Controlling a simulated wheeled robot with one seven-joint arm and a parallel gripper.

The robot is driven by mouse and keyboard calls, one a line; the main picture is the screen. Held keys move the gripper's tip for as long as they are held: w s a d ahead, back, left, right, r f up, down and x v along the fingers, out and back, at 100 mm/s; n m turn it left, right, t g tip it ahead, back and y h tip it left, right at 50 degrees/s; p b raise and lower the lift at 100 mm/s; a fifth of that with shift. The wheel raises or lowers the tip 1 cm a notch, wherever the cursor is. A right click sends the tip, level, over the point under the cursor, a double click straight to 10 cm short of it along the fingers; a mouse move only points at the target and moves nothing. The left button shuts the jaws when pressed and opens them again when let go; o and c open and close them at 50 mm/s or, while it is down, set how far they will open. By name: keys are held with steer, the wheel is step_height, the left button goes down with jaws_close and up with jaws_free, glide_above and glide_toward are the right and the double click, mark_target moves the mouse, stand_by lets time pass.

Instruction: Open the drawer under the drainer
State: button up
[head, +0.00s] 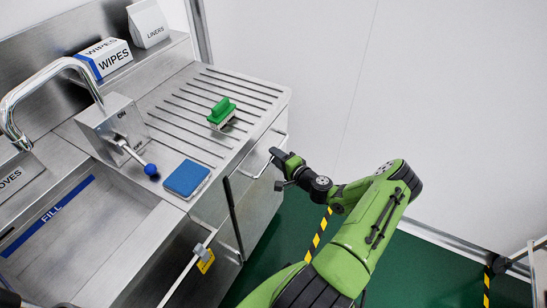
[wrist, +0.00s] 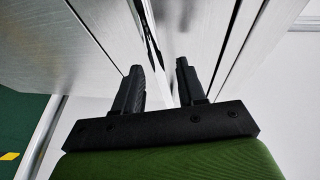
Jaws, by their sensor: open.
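The drainer (head: 195,118) is a ridged steel board at the top of the unit. The drawer (head: 238,185) is in the steel front below it and looks flush with that front. Its handle (head: 262,167) is a thin metal bar. My gripper (head: 279,161) is at the handle's upper right end, in front of the drawer. In the wrist view my gripper (wrist: 160,73) has its two black fingers apart, pointing at the steel front. A narrow shiny bar (wrist: 155,45) runs toward the gap between them. I cannot tell whether the fingers touch it.
The green floor (head: 400,265) has free room to the right.

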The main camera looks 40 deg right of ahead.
steer(key=shift+w+f, duration=0.15)
steer(key=shift+w, duration=0.85)
jaws_close()
